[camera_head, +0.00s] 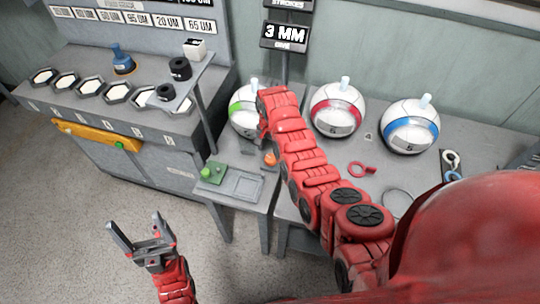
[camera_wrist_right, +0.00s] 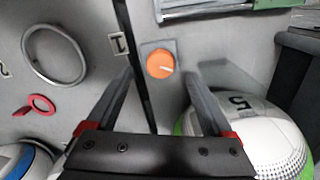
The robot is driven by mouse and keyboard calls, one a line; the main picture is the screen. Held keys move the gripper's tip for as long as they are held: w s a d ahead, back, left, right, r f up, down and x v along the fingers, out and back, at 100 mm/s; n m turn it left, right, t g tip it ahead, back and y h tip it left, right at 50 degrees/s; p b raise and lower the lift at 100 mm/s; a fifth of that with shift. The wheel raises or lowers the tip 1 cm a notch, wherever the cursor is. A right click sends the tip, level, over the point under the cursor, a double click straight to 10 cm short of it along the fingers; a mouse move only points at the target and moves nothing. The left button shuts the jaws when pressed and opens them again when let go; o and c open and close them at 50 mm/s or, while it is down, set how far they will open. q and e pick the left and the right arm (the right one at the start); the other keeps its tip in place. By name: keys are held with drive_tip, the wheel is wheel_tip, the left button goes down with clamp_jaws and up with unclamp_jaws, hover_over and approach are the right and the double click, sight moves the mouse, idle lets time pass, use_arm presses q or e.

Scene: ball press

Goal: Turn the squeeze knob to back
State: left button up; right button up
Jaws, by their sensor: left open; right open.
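The orange squeeze knob (camera_wrist_right: 160,64) sits on a small grey plate in the right wrist view, with a white pointer line on its face. My left gripper (camera_head: 136,230) is open and empty over the floor, in front of the benches.
Balls with green (camera_head: 240,114), red (camera_head: 337,110) and blue (camera_head: 410,127) bands stand at the back of the bench. A red ring (camera_head: 357,169) and a grey ring (camera_head: 398,203) lie on it. A green block (camera_head: 213,173) stands beside a shallow tray (camera_head: 243,184).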

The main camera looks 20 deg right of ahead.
sight(270, 159)
drive_tip(key=shift+w+f, duration=0.1)
drive_tip(key=shift+f, duration=2.45)
clamp_jaws()
